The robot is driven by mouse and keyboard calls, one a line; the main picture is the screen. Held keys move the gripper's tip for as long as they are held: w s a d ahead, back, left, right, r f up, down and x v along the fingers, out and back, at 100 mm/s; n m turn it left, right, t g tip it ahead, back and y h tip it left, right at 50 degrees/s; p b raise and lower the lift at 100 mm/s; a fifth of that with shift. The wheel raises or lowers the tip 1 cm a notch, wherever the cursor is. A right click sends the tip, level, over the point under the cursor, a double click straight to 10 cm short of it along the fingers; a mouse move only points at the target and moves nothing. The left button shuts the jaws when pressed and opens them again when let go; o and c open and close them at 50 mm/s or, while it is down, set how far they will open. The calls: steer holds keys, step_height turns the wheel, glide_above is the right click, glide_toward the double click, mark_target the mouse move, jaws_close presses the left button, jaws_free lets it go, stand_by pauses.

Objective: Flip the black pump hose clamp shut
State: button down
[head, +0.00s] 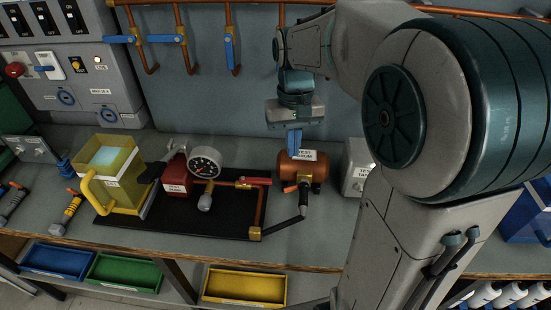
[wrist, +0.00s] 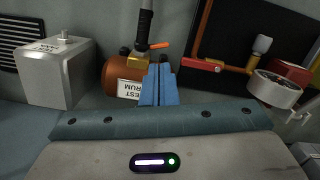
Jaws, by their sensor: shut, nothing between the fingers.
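A copper test drum (head: 300,167) with a white label stands on the bench; it also shows in the wrist view (wrist: 118,78). A black hose (head: 303,205) joins its front fitting. A small orange lever (head: 289,189) sticks out beside the hose end, and shows in the wrist view (wrist: 160,45) pointing sideways from the hose. I cannot make out a separate clamp for certain. My gripper (head: 294,151) points down above the drum, with its blue fingers shut and empty. In the wrist view the fingers (wrist: 158,80) overlap the drum's edge; contact cannot be told.
A red pump (head: 175,178), a gauge (head: 205,160) and copper pipes stand on a black mat (head: 130,227) left of the drum. A yellow container (head: 107,175) is farther left. A grey box (head: 357,165) stands close on the drum's right. The bench front (head: 200,253) is clear.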

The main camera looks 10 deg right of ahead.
steer(key=g+b, duration=0.1)
steer(key=g, duration=0.1)
glide_toward(291, 189)
steer(key=w+r, duration=0.1)
steer(key=w+a+r, duration=0.1)
steer(key=shift+w+a, duration=0.1)
steer(key=shift+w, duration=0.2)
steer(key=shift+s, duration=0.1)
steer(key=shift+f, duration=0.15)
steer(key=x, duration=0.9)
steer(key=shift+f, duration=0.35)
